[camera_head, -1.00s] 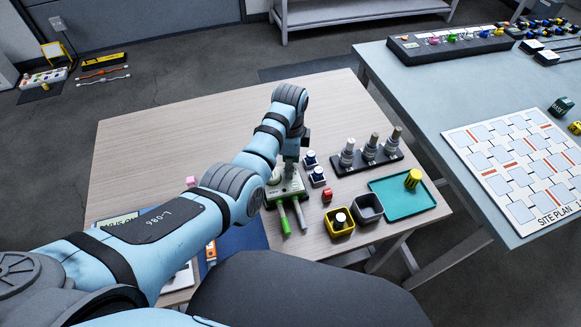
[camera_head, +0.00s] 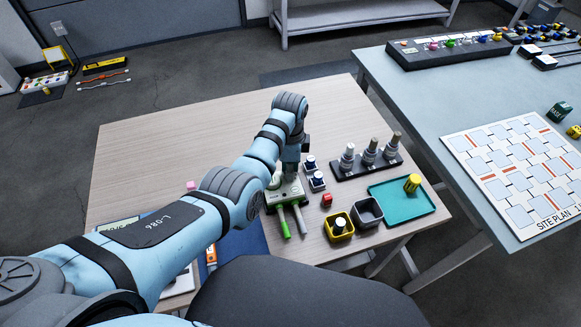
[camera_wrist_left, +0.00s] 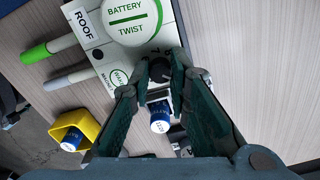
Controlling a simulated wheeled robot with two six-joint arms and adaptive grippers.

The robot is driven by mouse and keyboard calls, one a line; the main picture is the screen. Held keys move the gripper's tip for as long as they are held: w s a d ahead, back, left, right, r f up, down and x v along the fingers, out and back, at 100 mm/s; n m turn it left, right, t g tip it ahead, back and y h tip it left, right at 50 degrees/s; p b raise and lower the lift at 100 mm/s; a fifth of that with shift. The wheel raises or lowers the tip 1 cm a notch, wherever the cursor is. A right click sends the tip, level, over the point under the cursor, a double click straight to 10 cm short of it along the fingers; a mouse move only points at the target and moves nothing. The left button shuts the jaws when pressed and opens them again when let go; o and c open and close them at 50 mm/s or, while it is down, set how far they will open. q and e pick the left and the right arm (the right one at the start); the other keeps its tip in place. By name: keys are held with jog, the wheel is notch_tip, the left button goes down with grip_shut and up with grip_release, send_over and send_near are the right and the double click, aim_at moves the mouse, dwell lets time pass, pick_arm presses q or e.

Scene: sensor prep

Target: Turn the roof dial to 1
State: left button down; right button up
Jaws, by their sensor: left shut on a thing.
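The roof unit (camera_head: 291,190) is a pale box with a dark green base on the wooden table. In the left wrist view its white top (camera_wrist_left: 85,25) reads ROOF, beside a round cap (camera_wrist_left: 133,22) marked BATTERY TWIST. A green handle (camera_head: 284,222) and a whitish handle (camera_head: 301,218) stick out of its near side. My left gripper (camera_head: 290,168) is over the unit, pointing down. In the left wrist view its fingers (camera_wrist_left: 161,66) are closed around a small dark round dial (camera_wrist_left: 159,74). My right gripper is out of view.
A red cube (camera_head: 327,199), yellow bin (camera_head: 341,235), grey bin (camera_head: 367,211), teal tray (camera_head: 386,207) and a dark rack of pegs (camera_head: 351,170) lie further right. The table's far left is clear.

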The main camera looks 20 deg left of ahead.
pick_arm(q)
jog(key=shift+r+n+p, duration=0.15)
jog(key=shift+n+p, duration=0.6)
jog(key=shift+n, duration=0.25)
jog(key=shift+n+p, duration=0.4)
jog(key=shift+n, duration=0.4)
jog(key=shift+n+p, duration=0.55)
jog(key=shift+n, duration=1.75)
jog(key=c, duration=1.5)
grip_release()
